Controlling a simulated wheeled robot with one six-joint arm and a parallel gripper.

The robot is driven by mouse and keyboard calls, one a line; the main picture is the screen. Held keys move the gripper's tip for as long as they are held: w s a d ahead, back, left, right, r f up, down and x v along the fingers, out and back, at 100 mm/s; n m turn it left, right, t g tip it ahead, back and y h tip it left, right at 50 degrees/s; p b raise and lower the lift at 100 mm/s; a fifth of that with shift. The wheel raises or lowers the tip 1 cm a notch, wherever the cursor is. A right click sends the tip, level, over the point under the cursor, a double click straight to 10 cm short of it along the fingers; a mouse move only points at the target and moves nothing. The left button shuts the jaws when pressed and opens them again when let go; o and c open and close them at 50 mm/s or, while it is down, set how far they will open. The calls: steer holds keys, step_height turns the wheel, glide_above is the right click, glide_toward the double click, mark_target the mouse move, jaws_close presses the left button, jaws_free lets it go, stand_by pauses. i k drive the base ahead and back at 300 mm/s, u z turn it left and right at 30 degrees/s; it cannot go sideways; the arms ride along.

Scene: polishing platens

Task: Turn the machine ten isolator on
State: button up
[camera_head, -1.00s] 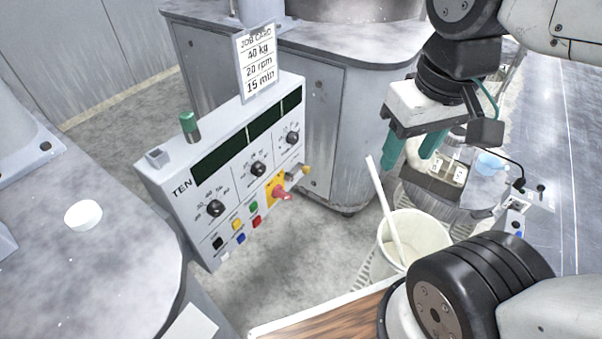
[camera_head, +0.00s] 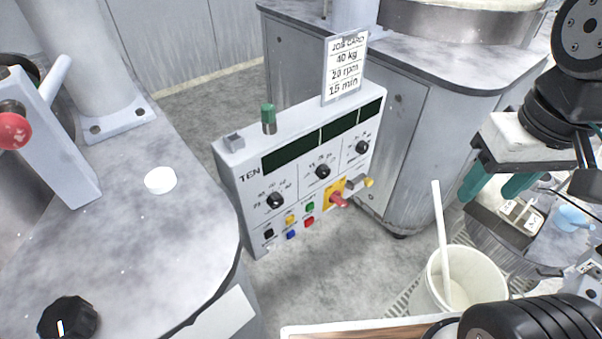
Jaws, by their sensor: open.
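The machine ten control panel (camera_head: 232,178), a white box marked "TEN", stands in the middle of the view. Its isolator (camera_head: 338,199) is a red handle on a yellow plate at the lower right of the panel face. The handle sticks out from the plate; I cannot tell its setting. My gripper (camera_head: 497,186) is open and empty, with green fingers. It is to the right of the panel, well apart from the isolator. Nothing covers the isolator.
The panel also has black dials (camera_head: 322,172), small coloured buttons (camera_head: 309,222) and a job card (camera_head: 345,68) on top. A white bucket (camera_head: 477,283) with a stick stands below my gripper. A grey machine table (camera_head: 150,235) is at left.

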mark_target(336, 197)
steer(key=u, duration=1.7)
steer(key=k, duration=0.8)
steer(key=z, duration=1.65)
steer(key=i, duration=0.5)
